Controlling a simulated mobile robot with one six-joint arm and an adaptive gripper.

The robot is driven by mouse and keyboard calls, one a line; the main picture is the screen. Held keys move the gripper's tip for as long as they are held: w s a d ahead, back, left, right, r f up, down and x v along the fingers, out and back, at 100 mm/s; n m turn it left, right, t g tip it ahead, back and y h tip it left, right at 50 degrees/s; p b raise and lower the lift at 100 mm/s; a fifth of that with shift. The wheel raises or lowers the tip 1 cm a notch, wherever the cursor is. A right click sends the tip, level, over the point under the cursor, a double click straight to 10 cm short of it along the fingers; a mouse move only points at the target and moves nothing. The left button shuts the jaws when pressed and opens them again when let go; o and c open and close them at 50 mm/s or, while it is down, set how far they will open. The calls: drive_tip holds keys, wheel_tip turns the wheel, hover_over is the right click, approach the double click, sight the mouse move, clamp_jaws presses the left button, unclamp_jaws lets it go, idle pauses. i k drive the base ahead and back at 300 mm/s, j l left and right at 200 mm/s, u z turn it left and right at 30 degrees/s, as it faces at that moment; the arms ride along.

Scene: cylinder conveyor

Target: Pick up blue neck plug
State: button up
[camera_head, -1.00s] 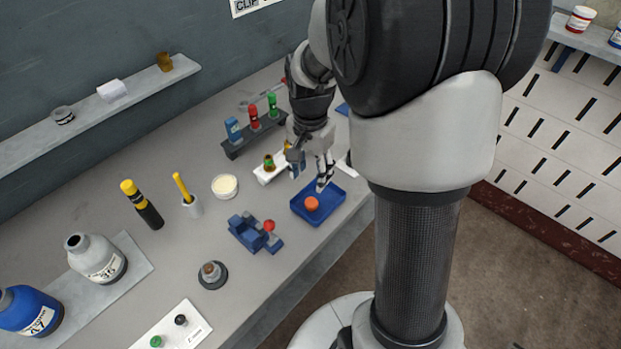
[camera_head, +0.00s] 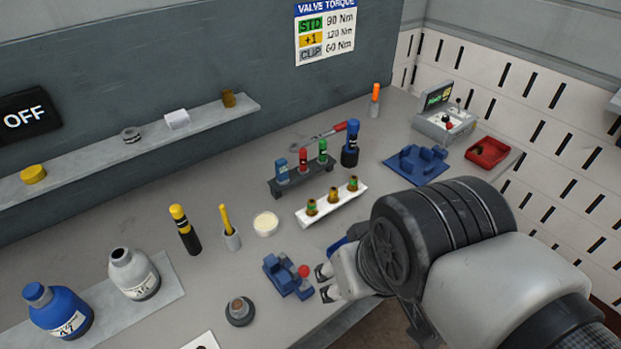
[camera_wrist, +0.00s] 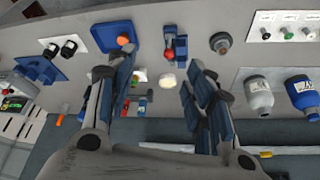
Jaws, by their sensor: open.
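A small blue piece (camera_head: 282,171) stands at the left end of a dark rack (camera_head: 310,178), beside a red piece (camera_head: 303,160) and a green piece (camera_head: 322,152). I cannot tell whether it is the blue neck plug; no other small blue plug is clear. My gripper (camera_head: 325,282) is open and empty, just right of a blue fixture (camera_head: 284,277) with a red ball knob (camera_head: 304,271). It is nearer the front edge than the rack. In the wrist view, my gripper's fingers (camera_wrist: 158,62) are spread wide with nothing between them.
A white holder (camera_head: 332,207) with several brass-coloured pieces lies in front of the rack. A white dish (camera_head: 265,224), a yellow-handled tool in a cup (camera_head: 231,240) and a grey flanged part (camera_head: 240,311) stand nearby. In the wrist view, a white card (camera_wrist: 276,20) carries black, green and pale plugs.

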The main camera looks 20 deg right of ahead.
sight(34, 290)
drive_tip(key=u, duration=1.7)
drive_tip(key=i+j+z, duration=0.4)
drive_tip(key=j, duration=0.25)
drive_tip(key=j+z, duration=0.2)
drive_tip(key=i+j+z, duration=0.2)
drive_tip(key=j, duration=0.3)
drive_tip(key=j+z, duration=0.25)
drive_tip(key=j, duration=0.1)
